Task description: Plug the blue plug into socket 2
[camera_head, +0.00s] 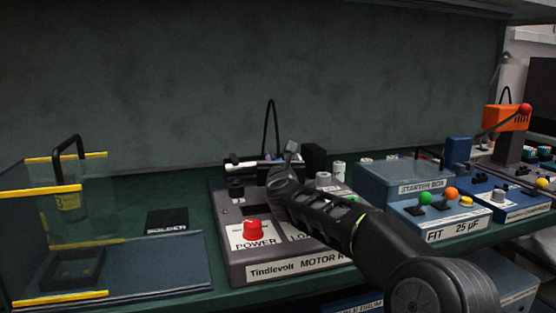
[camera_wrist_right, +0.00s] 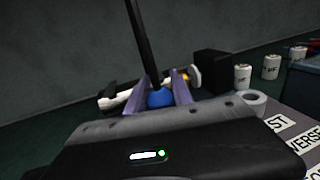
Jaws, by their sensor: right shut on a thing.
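My right gripper (camera_wrist_right: 159,90) is shut on the blue plug (camera_wrist_right: 159,99), which shows between its two fingers in the right wrist view. A black lead rises from the plug and also shows as a loop (camera_head: 268,122) in the head view. In the head view my right arm reaches over the grey motor box (camera_head: 235,262), and the gripper is at the box's back part. The arm hides much of the box top. I cannot read any socket number, and I cannot tell whether the plug touches a socket. My left gripper is not in view.
A red power knob (camera_head: 252,229) stands on the front of the motor box. A blue starter box (camera_head: 398,184) with coloured knobs is to the right. A clear yellow-edged bin (camera_head: 66,189) stands at the left. Several white cylinders (camera_wrist_right: 242,76) stand behind. A dark wall closes the back.

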